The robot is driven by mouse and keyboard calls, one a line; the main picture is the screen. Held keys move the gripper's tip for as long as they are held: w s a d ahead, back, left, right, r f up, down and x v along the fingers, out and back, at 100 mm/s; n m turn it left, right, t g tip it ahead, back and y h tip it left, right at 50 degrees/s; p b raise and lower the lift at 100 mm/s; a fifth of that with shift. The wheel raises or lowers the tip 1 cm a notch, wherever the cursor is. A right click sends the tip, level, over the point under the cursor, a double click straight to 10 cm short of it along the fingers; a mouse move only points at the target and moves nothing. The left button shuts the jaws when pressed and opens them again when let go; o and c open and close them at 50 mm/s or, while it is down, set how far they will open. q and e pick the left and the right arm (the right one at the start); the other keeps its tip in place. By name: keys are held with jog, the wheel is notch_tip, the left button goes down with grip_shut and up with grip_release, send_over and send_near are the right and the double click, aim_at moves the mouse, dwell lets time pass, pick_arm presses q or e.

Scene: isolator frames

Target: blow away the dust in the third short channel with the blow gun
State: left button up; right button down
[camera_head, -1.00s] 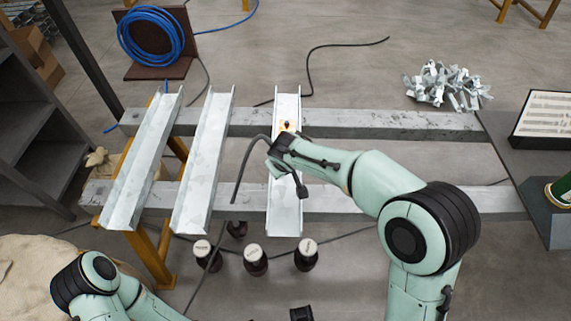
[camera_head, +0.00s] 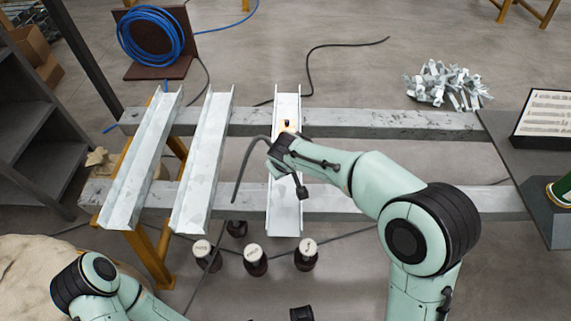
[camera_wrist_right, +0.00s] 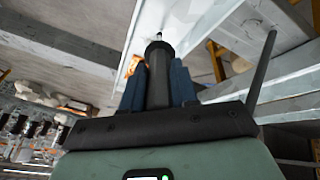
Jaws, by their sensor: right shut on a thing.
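Three pale metal channels lie across two grey beams. The third short channel (camera_head: 286,215) is the rightmost, and my right arm partly covers it. My right gripper (camera_head: 277,152) is over its middle. In the right wrist view its two dark blue fingers (camera_wrist_right: 157,88) are shut on the black blow gun (camera_wrist_right: 157,62). The gun's tip points at a pale channel surface close ahead; I cannot tell if it touches. A small orange-brown patch, possibly dust (camera_head: 285,127), shows on the channel just beyond the gripper. My left arm enters at bottom left, its gripper out of view.
The other two channels (camera_head: 143,160) (camera_head: 204,160) lie to the left. Several dark jars with pale lids (camera_head: 255,262) stand below the near beam (camera_head: 400,203). A black hose (camera_head: 243,170) hangs left of my right gripper. A metal parts pile (camera_head: 447,85) is at the back right.

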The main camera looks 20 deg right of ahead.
pick_arm(q)
jog(key=shift+f, duration=0.25)
pick_arm(e)
jog(key=shift+f, duration=0.25)
pick_arm(q)
jog(key=shift+r, duration=0.2)
pick_arm(e)
jog(key=shift+w, duration=0.3)
pick_arm(q)
jog(key=shift+r+p, duration=0.35)
jog(key=shift+p, duration=0.05)
pick_arm(e)
jog(key=shift+w+d, duration=0.25)
jog(key=shift+w, duration=0.4)
pick_arm(q)
jog(key=shift+r, duration=0.15)
pick_arm(e)
jog(key=shift+w+d, duration=0.1)
jog(key=shift+w, duration=0.05)
pick_arm(q)
jog(key=shift+w+r+p, duration=0.15)
jog(key=shift+r+p, duration=0.35)
jog(key=shift+p, duration=0.1)
pick_arm(e)
jog(key=shift+w+d, duration=0.2)
jog(key=shift+w, duration=0.6)
